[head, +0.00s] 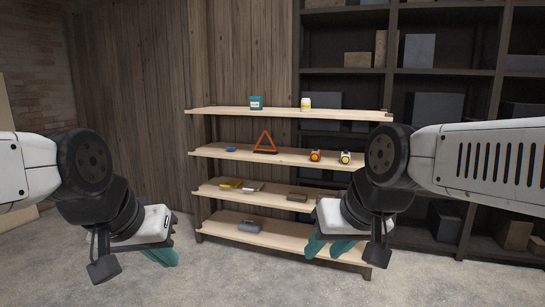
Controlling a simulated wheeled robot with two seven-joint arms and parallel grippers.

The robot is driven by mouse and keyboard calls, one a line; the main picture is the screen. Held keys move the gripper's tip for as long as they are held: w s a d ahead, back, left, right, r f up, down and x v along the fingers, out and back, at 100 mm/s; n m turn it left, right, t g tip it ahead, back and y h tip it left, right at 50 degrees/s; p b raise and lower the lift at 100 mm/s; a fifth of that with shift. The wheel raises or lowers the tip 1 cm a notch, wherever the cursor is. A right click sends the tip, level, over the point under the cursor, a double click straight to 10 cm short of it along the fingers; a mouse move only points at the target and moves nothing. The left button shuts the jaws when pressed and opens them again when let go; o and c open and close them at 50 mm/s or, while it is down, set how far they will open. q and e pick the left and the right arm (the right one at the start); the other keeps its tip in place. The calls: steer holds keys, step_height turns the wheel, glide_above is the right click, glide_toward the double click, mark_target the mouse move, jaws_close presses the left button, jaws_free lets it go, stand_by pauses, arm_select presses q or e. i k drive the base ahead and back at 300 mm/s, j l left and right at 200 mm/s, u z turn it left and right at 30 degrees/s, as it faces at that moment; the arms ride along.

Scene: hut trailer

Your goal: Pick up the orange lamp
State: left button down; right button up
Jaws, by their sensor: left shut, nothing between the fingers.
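The orange lamp (315,155), a small light with an orange round face and a pale body, stands on the second shelf board from the top, right of the middle. A similar yellow lamp (346,157) stands just to its right. My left gripper (162,257) is low at the left, shut and empty, with its teal fingers together, well apart from the lamp. My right gripper (328,247) is low in front of the lowest shelf, below the lamp in the picture. Its teal fingers are apart and nothing shows between them.
The light wooden shelf (222,151) also holds an orange warning triangle (265,143), a blue item (231,149), a teal box (256,103) and a yellow-white container (306,103). Lower boards carry several small items. A dark rack (392,100) stands behind. Concrete floor (215,285) is clear in front.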

mark_target(315, 156)
steer(key=z, duration=0.55)
steer(key=i+j, duration=0.1)
steer(key=i, duration=0.45)
steer(key=i+j+z, duration=0.1)
steer(key=i, duration=0.45)
steer(key=i+j, duration=0.1)
steer(key=i, duration=0.4)
steer(key=i+j, duration=0.15)
steer(key=i, duration=0.4)
steer(key=i+j+z, duration=0.1)
steer(key=i, duration=0.45)
steer(key=i+j, duration=0.2)
steer(key=i, duration=0.35)
steer(key=i+j, duration=0.15)
steer(key=i, duration=0.35)
steer(key=z, duration=0.05)
